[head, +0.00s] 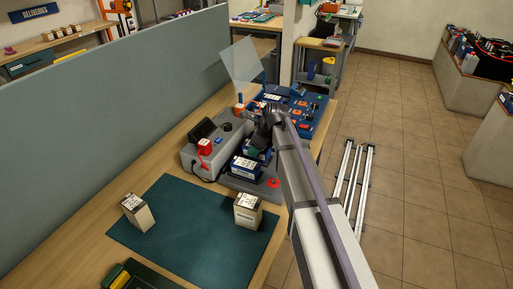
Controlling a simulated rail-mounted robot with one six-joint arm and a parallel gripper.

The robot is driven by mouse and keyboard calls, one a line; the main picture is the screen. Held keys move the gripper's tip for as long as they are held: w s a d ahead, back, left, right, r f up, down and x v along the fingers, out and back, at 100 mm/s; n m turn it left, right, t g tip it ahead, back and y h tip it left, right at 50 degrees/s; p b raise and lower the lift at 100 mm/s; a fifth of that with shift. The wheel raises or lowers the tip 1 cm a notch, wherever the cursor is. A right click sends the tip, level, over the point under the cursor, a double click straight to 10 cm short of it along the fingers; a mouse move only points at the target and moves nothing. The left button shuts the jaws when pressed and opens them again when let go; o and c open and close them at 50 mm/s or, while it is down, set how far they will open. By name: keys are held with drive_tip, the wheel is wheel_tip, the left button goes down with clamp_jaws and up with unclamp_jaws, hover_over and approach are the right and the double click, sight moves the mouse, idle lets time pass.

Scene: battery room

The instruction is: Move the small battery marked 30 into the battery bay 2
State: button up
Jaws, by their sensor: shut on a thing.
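My gripper (261,139) is at the end of my arm, above the grey battery holder (234,181) in the middle of the bench. It is shut on a small blue-and-white battery (258,153), which is partly hidden by the gripper. Whether this battery is seated or just above the holder cannot be told. Another blue-and-white battery (245,168) sits in the holder just in front of it. The marking 30 and the bay numbers are too small to read.
Two cream batteries, a left one (138,213) and a right one (247,211), stand on the green mat (187,236). A grey device (203,160) with a red part is left of the holder. A blue panel (315,113) and a clear upright sheet (243,62) are behind. A partition (130,110) lines the left.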

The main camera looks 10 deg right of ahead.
drive_tip(key=shift+f+b, duration=0.6)
drive_tip(key=o, duration=1)
drive_tip(key=shift+r, duration=0.1)
drive_tip(key=p+v, duration=1)
drive_tip(key=v, duration=0.1)
drive_tip(key=shift+s, duration=0.1)
